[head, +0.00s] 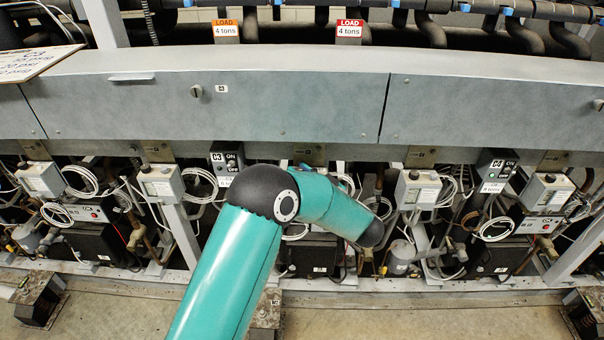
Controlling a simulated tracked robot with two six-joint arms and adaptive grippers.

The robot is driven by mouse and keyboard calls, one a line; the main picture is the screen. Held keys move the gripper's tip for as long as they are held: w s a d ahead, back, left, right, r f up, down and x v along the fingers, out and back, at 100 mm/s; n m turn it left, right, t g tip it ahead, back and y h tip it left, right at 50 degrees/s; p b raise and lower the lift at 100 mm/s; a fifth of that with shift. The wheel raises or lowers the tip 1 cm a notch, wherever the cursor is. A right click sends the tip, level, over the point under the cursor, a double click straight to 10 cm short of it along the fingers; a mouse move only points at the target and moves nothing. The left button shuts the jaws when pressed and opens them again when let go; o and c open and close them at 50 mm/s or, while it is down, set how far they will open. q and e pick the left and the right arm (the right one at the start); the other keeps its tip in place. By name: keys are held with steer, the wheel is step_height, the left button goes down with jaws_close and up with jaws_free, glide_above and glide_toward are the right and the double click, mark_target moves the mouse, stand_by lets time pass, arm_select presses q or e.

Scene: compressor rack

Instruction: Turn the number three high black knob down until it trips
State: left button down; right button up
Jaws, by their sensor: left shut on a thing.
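The C3 switch box (228,160), black with ON and OFF marks, stands under the grey beam just left of my left arm. My left arm rises from the bottom, and its elbow and forearm cover the rack right of C3. Only a small part of my left gripper (346,182) shows past the forearm. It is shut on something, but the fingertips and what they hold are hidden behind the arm. The number three high black knob cannot be made out. My right gripper is not in view.
Grey control boxes stand at left (160,183) and right (418,188), with the C4 switch box (497,168) further right. Looped white cables and pipes crowd the rack. The grey beam (290,95) runs above. Bare floor (420,322) lies in front.

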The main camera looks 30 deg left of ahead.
arm_select(q)
steer(key=shift+w+d+r, duration=0.1)
steer(key=shift+w, duration=0.05)
steer(key=c, duration=1)
jaws_free()
steer(key=shift+o, duration=0.2)
steer(key=v, duration=0.8)
